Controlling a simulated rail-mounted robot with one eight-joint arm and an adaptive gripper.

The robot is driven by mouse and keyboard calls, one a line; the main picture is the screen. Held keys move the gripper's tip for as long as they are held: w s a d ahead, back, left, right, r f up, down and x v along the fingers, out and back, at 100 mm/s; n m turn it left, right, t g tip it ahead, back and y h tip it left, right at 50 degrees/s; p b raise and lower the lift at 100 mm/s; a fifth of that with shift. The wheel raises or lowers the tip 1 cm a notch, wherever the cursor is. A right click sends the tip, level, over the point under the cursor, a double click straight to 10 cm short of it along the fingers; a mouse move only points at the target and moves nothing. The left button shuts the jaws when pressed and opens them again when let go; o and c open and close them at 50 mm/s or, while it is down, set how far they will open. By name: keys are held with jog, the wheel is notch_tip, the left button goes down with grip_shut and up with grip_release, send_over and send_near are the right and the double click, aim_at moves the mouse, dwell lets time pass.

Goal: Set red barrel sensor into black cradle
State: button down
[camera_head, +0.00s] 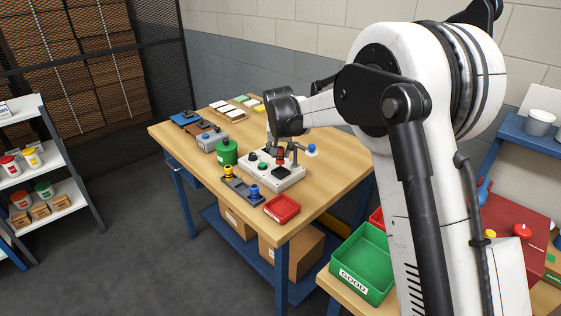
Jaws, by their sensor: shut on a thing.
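A red barrel sensor (280,153) is between the fingers of my gripper (281,147), over the right part of a white fixture box (290,183) on the wooden table. My gripper points down and is shut on the red sensor. A black piece (281,171), which looks like the black cradle, is on the box top just below the red sensor. I cannot tell whether the sensor touches it. A green round part (263,156) sits further left on the same box.
A green canister (226,153) stands left of the box. A dark plate (241,189) with yellow and blue parts and a red tray (282,208) lie in front. A blue-topped part (312,151) is close on the right. A green bin (363,262) stands at lower right.

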aim_at(280, 159)
jog(key=shift+w+d+f, duration=0.1)
jog(key=shift+w+f, duration=0.1)
jog(key=shift+f, duration=0.1)
notch_tip(280, 159, down, 4)
jog(key=shift+r, duration=0.15)
jog(key=shift+f, duration=0.4)
jog(key=c, duration=1.4)
grip_release()
jog(key=shift+r, duration=0.1)
